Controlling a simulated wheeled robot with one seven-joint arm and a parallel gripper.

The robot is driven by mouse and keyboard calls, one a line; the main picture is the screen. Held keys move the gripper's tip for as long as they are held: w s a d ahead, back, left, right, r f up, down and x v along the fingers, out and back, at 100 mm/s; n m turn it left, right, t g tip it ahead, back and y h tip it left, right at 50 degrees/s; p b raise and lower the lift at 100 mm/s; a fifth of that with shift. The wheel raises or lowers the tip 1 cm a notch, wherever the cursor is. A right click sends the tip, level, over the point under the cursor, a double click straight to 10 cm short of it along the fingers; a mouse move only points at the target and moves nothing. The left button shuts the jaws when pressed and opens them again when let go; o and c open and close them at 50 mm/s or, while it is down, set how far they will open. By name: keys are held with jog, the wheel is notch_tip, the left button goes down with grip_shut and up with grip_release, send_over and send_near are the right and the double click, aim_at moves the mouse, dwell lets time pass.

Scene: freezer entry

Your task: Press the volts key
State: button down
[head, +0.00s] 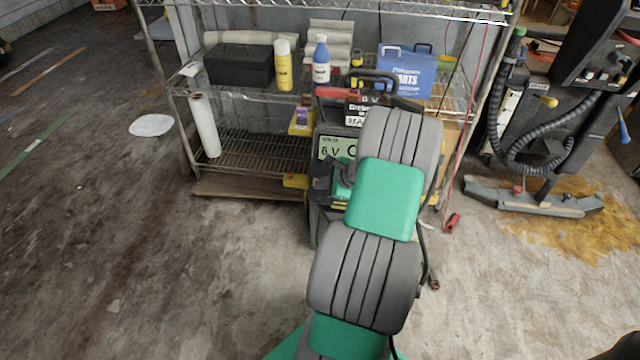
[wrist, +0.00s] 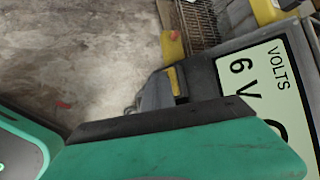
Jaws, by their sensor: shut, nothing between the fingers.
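The charger (head: 327,225) is a dark boxy unit in front of the wire shelf. Its pale green display (head: 333,148) reads 6 V, and the rest is cut off by my arm. In the wrist view the display (wrist: 262,75) lies sideways at the right, with the word VOLTS above 6 V. My gripper (head: 322,187) is shut and empty, at the charger's front just below the display. Its dark fingers also show in the wrist view (wrist: 142,103). I cannot make out the volts key; my gripper and arm cover much of the panel. Contact cannot be told.
The wire shelf (head: 255,144) behind holds a black box (head: 238,65), a yellow bottle (head: 283,68), a blue bottle (head: 321,62) and a blue case (head: 405,72). A floor machine (head: 560,110) stands at the right. A red clamp (head: 452,222) lies nearby. The left floor is mostly clear.

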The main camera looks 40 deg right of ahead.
jog(key=shift+s+a+r+p, duration=0.45)
jog(key=shift+a+p, duration=0.1)
jog(key=shift+p, duration=0.35)
jog(key=s+a+r+p, duration=0.1)
jog(key=p, duration=0.1)
jog(key=s+a+r+p, duration=0.1)
jog(key=a+p, duration=0.1)
jog(key=shift+s+a+r+p, duration=0.2)
jog(key=shift+s+r+p, duration=0.1)
jog(key=shift+p, duration=0.05)
